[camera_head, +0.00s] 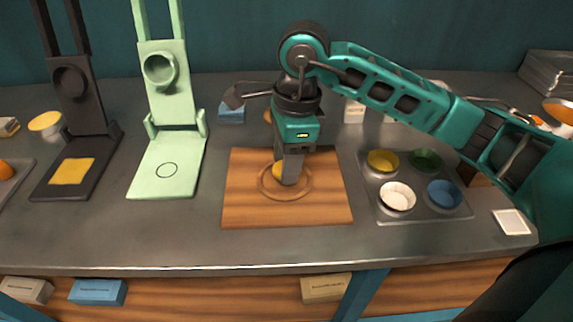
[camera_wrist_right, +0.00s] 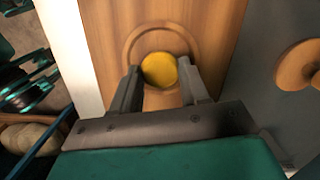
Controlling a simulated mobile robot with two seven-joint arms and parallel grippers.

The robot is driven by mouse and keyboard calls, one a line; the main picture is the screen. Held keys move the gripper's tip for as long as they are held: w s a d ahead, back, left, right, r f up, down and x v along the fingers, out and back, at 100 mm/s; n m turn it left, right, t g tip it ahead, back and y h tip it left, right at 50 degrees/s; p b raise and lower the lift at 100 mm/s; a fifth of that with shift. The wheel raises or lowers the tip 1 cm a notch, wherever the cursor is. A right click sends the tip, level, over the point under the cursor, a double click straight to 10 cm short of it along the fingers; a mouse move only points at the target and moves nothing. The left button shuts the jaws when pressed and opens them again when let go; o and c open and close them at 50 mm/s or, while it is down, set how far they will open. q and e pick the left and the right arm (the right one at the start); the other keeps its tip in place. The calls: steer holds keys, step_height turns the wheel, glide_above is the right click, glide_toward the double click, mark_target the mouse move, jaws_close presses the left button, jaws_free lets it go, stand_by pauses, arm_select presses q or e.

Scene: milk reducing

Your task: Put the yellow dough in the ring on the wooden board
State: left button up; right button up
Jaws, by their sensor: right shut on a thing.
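The yellow dough (camera_head: 279,171) is a small ball over the ring (camera_head: 264,190) on the wooden board (camera_head: 245,209) in the head view. In the right wrist view the dough (camera_wrist_right: 159,70) sits within the outline of the ring (camera_wrist_right: 131,41) on the board (camera_wrist_right: 216,30). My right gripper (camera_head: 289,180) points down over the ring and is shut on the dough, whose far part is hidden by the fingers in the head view. The right wrist view shows one finger on each side of the dough. I cannot tell whether the dough touches the board. My left gripper is not in view.
A green press (camera_head: 165,180) and a black press (camera_head: 50,189) with a yellow square stand open at the left. A grey tray (camera_head: 421,212) with yellow, green, white and blue bowls is right of the board. The counter in front of the board is clear.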

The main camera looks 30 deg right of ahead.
steer(key=shift+f, duration=0.75)
steer(key=shift+f, duration=0.15)
steer(key=o, duration=1.1)
steer(key=r, duration=0.4)
steer(key=d+r, duration=0.1)
steer(key=r, duration=0.3)
steer(key=r+p, duration=0.1)
steer(key=r, duration=0.3)
steer(key=shift+s+d+r, duration=0.15)
steer(key=shift+d, duration=0.05)
